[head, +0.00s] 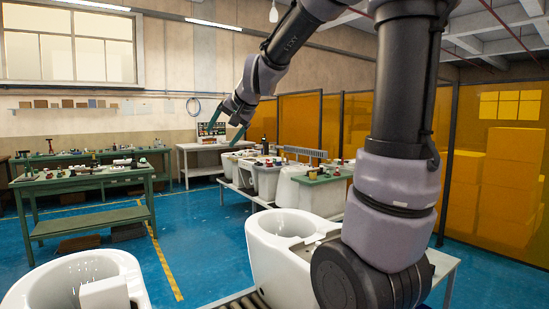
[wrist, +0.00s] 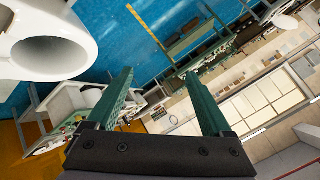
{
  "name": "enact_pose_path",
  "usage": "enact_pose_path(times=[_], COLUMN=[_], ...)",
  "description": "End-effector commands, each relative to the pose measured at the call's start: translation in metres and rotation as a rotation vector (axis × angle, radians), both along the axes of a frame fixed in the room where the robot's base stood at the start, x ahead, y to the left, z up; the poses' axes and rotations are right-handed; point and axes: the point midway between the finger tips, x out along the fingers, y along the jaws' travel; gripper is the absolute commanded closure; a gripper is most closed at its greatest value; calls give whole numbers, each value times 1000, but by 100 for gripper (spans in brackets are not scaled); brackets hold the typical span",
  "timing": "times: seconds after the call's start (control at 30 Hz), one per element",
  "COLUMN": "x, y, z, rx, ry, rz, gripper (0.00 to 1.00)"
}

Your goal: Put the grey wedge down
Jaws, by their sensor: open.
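My gripper (head: 226,132) is up in the air in the head view, beyond the nearest white toilets, with its two green fingers spread. In the wrist view the fingers of my gripper (wrist: 160,76) stand wide apart with nothing held between them. I cannot pick out a grey wedge in either view. The small items on the tables are too small to tell apart.
White toilets stand at the front left (head: 120,262) and front middle (head: 262,255). Behind them is a table with cluttered white tubs (head: 268,180). A green workbench (head: 90,178) with small parts stands left. Blue floor (head: 195,230) lies open between.

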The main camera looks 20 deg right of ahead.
Motion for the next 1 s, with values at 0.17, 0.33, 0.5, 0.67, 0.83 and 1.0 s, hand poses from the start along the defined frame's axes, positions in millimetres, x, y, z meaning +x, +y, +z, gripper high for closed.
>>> enact_pose_path(times=[0.17, 0.33, 0.5, 0.67, 0.83, 1.0], x=[-113, -194, -235, -243, -243, -242], y=[-24, -44, -54, -57, -57, -56], z=[0, -21, -37, -41, -40, -40], rx=[-81, -149, -186, -194, -193, -193], ry=[73, 151, 199, 212, 210, 209], rz=[62, 82, 84, 84, 84, 84], gripper=[15, 15, 15, 15, 15, 15])
